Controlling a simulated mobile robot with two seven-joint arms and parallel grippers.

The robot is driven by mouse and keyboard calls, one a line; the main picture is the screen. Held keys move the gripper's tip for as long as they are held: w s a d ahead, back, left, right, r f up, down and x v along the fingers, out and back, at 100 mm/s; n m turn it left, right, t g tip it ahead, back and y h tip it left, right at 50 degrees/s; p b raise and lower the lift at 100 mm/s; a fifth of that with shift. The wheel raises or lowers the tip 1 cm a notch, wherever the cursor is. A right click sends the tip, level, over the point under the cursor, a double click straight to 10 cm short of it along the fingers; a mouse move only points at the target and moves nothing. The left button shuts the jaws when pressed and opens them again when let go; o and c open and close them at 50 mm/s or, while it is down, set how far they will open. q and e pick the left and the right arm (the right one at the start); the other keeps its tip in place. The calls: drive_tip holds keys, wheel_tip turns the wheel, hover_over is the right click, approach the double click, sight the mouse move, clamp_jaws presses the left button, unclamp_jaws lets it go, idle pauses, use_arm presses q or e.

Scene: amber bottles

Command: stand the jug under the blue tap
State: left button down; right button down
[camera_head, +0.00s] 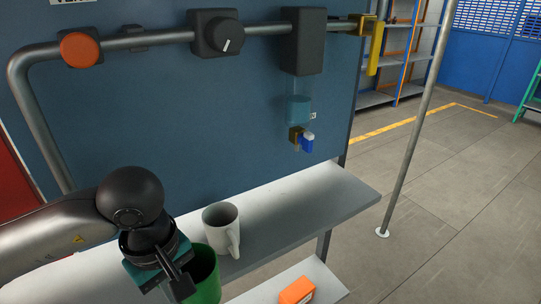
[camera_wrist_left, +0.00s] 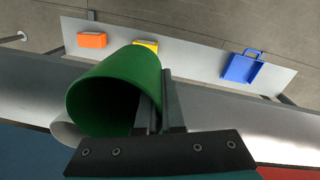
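The blue tap (camera_head: 307,143) hangs on the wall panel, beside a brass-coloured part and below a translucent teal cylinder (camera_head: 299,109). My left gripper (camera_head: 176,275) is at the lower left, its fingers close together at the side of a green jug (camera_head: 206,274). In the left wrist view the open green jug (camera_wrist_left: 110,92) is against the narrow-set fingers (camera_wrist_left: 160,105); the exact grip spot is hidden. A white mug with a handle (camera_head: 218,235) stands on the grey shelf, just behind the green jug. My right gripper is not in view.
The grey shelf (camera_head: 335,205) is bare right of the mug, below the tap. A lower shelf holds an orange box (camera_head: 297,291), a yellow item (camera_wrist_left: 147,46) and a blue tray-like item (camera_wrist_left: 243,68). A metal pole (camera_head: 410,130) stands at right.

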use_arm(q)
drive_tip(key=m, duration=0.2)
drive_tip(key=w+m+b, duration=0.1)
drive_tip(key=m, duration=0.1)
drive_tip(key=m+b, duration=0.1)
drive_tip(key=m, duration=0.1)
drive_tip(key=shift+w+a+r, duration=0.15)
drive_tip(key=shift+w+a, duration=0.1)
drive_tip(key=shift+w, duration=0.1)
drive_tip(key=m, duration=0.2)
drive_tip(key=m+b, duration=0.1)
drive_tip(key=shift+w+a+r+m, duration=0.1)
drive_tip(key=shift+w+r+m, duration=0.2)
drive_tip(key=shift+w+m, duration=0.1)
